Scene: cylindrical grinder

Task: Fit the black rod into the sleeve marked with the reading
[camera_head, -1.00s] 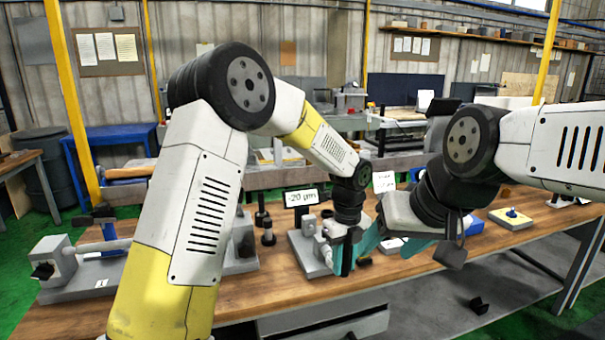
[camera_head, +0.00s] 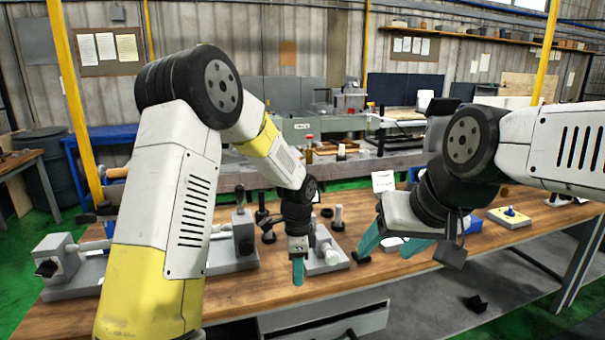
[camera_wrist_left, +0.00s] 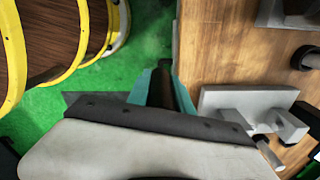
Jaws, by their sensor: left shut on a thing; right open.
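My left gripper (camera_head: 298,270) is near the table's front edge, just left of a small grey fixture (camera_head: 325,258). In the left wrist view its teal fingers are shut on a black rod (camera_wrist_left: 161,88); the fingers and gripper body hide part of it. The grey fixture also shows in the wrist view (camera_wrist_left: 240,101), right of the rod and apart from it. The -20 µm sign is not visible now; my left arm covers its place. I cannot tell which part is the marked sleeve. My right gripper (camera_head: 394,240) is open and empty over the table.
A grey fixture with a rod (camera_head: 62,262) lies at the left. Dark upright pieces (camera_head: 338,218) stand behind the small fixture. A white card (camera_head: 383,181) stands near the right gripper. The front centre of the wooden table (camera_head: 350,280) is clear.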

